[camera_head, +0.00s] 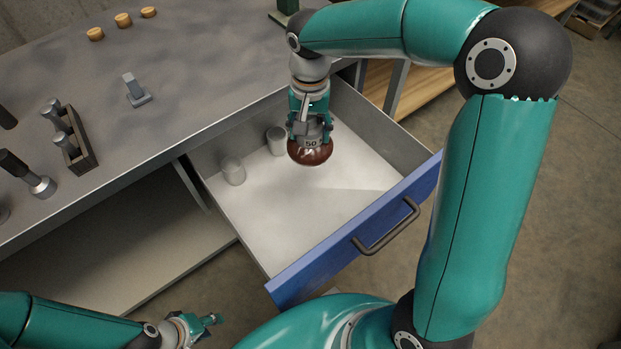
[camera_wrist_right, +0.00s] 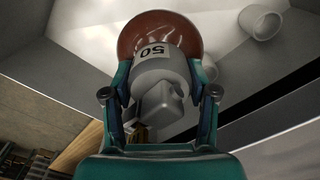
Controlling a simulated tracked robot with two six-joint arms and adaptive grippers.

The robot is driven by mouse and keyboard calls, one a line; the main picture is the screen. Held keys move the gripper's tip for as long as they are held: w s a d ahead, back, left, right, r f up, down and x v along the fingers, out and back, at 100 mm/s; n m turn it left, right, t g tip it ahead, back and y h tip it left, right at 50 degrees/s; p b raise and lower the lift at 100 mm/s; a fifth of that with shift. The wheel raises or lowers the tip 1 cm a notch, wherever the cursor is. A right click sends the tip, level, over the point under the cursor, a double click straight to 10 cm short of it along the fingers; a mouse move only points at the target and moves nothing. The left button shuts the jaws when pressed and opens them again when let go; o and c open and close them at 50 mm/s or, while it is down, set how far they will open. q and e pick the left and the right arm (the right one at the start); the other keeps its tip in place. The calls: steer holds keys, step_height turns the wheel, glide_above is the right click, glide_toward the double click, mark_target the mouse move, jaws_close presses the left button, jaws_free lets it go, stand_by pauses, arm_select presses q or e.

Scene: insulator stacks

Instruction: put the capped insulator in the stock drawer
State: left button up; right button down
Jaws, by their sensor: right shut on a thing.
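The capped insulator (camera_head: 310,154) has a glossy brown disc and a grey metal cap marked 50. My right gripper (camera_head: 311,122) is shut on its cap and holds it, disc down, over the open stock drawer (camera_head: 320,215). I cannot tell how far it is above the drawer floor. In the right wrist view the fingers (camera_wrist_right: 162,85) flank the grey cap, with the brown disc (camera_wrist_right: 158,28) beyond. The drawer has a blue front, a dark handle and a pale floor. My left gripper (camera_head: 206,323) is low at the bottom left, away from the drawer; its finger opening is unclear.
Two pale cups (camera_head: 233,170) (camera_head: 276,141) stand in the drawer along its left and back side. The grey bench (camera_head: 150,140) carries a dark rack (camera_head: 75,150), a small metal piece (camera_head: 135,90) and several tan rings (camera_head: 122,20). The drawer's front half is clear.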

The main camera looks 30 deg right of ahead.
mark_target(310, 145)
step_height(310, 145, down, 17)
steer(key=b, duration=0.3)
steer(key=shift+r, duration=0.1)
stand_by(0.4)
steer(key=shift+c, duration=1.6)
jaws_free()
step_height(310, 145, up, 12)
steer(key=shift+f+p, duration=0.1)
steer(key=shift+p, duration=1.05)
